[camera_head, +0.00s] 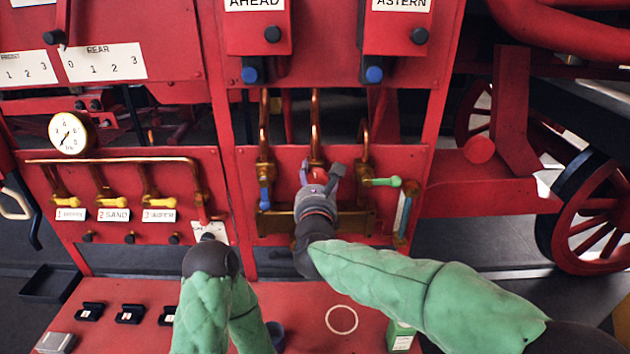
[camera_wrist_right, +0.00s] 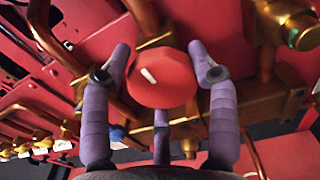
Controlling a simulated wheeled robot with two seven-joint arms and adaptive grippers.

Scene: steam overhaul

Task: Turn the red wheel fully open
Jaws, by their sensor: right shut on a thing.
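The red wheel (camera_head: 318,175) is on the copper and brass pipework of the red panel, mostly hidden behind my right gripper in the head view. In the right wrist view the red wheel (camera_wrist_right: 162,78) is a rounded, many-sided knob with a short white mark pointing up-left. My right gripper (camera_head: 320,172) reaches it from the front. Its purple fingers (camera_wrist_right: 165,75) stand on both sides of the wheel, with a third finger below, and it is shut on the wheel. My left arm shows low in the head view, but its gripper is not in view.
A green-handled valve (camera_head: 382,182) is close right of the wheel, and a blue-handled valve (camera_head: 265,198) is to its left. A sight glass (camera_head: 403,213) stands further right. Yellow levers (camera_head: 110,198) line the left panel. A red table (camera_head: 300,305) lies below.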

